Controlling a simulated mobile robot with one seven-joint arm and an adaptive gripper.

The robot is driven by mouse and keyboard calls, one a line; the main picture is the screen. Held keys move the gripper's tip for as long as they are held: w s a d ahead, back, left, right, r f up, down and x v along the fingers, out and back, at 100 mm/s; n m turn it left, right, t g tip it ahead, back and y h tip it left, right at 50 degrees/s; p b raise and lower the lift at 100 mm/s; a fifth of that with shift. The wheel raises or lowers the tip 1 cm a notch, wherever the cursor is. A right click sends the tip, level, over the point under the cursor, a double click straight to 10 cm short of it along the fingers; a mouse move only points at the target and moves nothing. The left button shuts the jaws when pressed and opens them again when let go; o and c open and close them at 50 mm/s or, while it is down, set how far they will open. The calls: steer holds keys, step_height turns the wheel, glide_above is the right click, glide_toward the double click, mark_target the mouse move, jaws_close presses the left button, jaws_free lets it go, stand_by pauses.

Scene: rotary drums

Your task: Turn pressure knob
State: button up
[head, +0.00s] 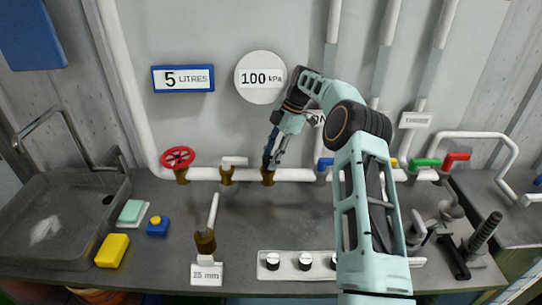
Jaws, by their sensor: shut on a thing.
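A round white sign (261,77) reading 100 kPa hangs on the wall. Below it, a brass fitting (267,176) stands on the white horizontal pipe. My gripper (271,157) reaches down to the top of this fitting and is shut on the knob there. The fingers hide most of the knob, so its turn angle cannot be told.
A red wheel valve (177,157) and a white-handled valve (233,161) stand left of my gripper. Blue (325,164), green (426,163) and red (456,157) handles are to the right. A panel with black knobs (273,261) lies at the counter's front. A sink (50,190) is at left.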

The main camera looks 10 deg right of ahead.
steer(key=o, duration=1.1)
steer(key=shift+f+b, duration=0.1)
steer(key=shift+b, duration=0.2)
